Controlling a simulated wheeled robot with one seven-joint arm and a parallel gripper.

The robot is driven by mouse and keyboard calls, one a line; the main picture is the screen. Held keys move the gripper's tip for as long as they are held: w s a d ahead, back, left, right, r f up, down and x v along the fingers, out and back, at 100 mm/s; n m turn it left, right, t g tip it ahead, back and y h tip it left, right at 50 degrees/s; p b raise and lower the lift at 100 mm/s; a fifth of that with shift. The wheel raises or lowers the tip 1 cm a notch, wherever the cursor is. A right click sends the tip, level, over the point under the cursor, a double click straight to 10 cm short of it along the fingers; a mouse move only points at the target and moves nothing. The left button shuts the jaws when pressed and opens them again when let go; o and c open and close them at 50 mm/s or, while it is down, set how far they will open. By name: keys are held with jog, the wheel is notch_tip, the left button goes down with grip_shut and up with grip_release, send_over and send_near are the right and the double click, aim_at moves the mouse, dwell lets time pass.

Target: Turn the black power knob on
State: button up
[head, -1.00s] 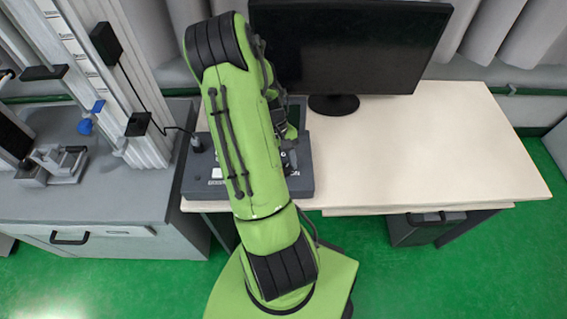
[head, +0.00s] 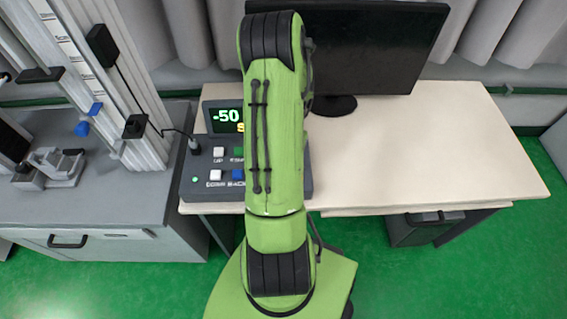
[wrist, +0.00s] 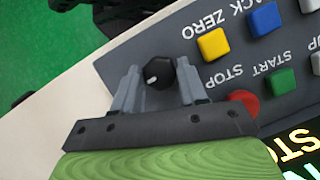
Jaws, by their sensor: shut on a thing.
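The black power knob (wrist: 158,74) shows in the wrist view near the edge of the grey control box (wrist: 120,60). It has a pale mark on its face. My gripper (wrist: 158,68) is shut on the knob, with one grey finger on each side of it. In the head view my green arm hides the knob, the gripper and the right part of the control box (head: 190,187). The box's display (head: 226,116) is lit and shows "-50" with part of a yellow line. A small green light (head: 195,180) shows on the box.
Close to my gripper are a red button (wrist: 243,101), a yellow button (wrist: 213,44), a blue button (wrist: 265,18) and a green button (wrist: 283,82). A monitor (head: 375,50) stands behind. The desk (head: 440,150) is clear at right.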

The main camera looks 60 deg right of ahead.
jog(key=shift+m+t, duration=0.3)
jog(key=shift+m, duration=0.3)
jog(key=o, duration=1)
jog(key=p+v, duration=0.4)
jog(key=v, duration=1.1)
jog(key=shift+d+r, duration=0.1)
jog(key=shift+r, duration=0.3)
